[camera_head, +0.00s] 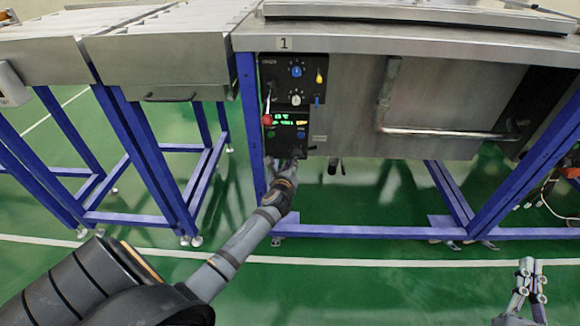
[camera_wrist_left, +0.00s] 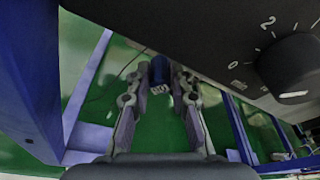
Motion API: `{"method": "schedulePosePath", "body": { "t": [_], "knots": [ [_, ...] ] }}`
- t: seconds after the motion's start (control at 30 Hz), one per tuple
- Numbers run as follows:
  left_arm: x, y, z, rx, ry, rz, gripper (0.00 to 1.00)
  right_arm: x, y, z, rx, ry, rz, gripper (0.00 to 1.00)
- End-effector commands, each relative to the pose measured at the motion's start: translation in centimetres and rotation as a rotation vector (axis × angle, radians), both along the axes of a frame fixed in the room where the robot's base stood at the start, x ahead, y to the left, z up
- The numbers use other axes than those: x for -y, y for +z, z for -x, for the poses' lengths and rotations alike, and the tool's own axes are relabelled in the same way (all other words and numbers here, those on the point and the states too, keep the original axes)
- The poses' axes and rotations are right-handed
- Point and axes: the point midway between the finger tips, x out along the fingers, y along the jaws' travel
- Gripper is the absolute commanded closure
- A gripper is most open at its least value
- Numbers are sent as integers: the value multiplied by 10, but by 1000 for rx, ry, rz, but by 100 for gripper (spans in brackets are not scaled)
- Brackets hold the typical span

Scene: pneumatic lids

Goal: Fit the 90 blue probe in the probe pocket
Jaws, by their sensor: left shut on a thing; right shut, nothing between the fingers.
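My left gripper (camera_head: 286,160) is just below the control panel on the front of machine 1. In the left wrist view its fingers (camera_wrist_left: 160,80) are shut on a small dark blue piece (camera_wrist_left: 159,66), which looks like the blue probe. Only a short part of the probe shows between the fingertips, and the head view does not show it clearly. I cannot make out the probe pocket for sure in either view. My right gripper (camera_head: 530,268) is shut and empty at the lower right, over the green floor, away from the machine.
The control panel (camera_head: 285,86) has a blue knob (camera_head: 296,71), a white knob (camera_head: 296,99), a yellow piece (camera_head: 319,75) and a red-ball lever (camera_head: 267,120). A black dial (camera_wrist_left: 288,68) is close to the left gripper. A blue leg (camera_head: 251,125) stands left; a pipe (camera_head: 440,133) runs right.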

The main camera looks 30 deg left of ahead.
Motion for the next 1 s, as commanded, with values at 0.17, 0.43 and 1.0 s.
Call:
{"method": "schedulePosePath", "body": {
  "t": [0.17,0.43,1.0],
  "knots": [
    [-2,0,-4,0,0,0,100,0,0,0,0,0,0,100],
    [-5,0,-9,0,0,-1,100,0,0,0,0,0,0,100],
    [-12,0,-19,0,0,-1,100,0,0,0,0,0,0,100]
  ]
}}
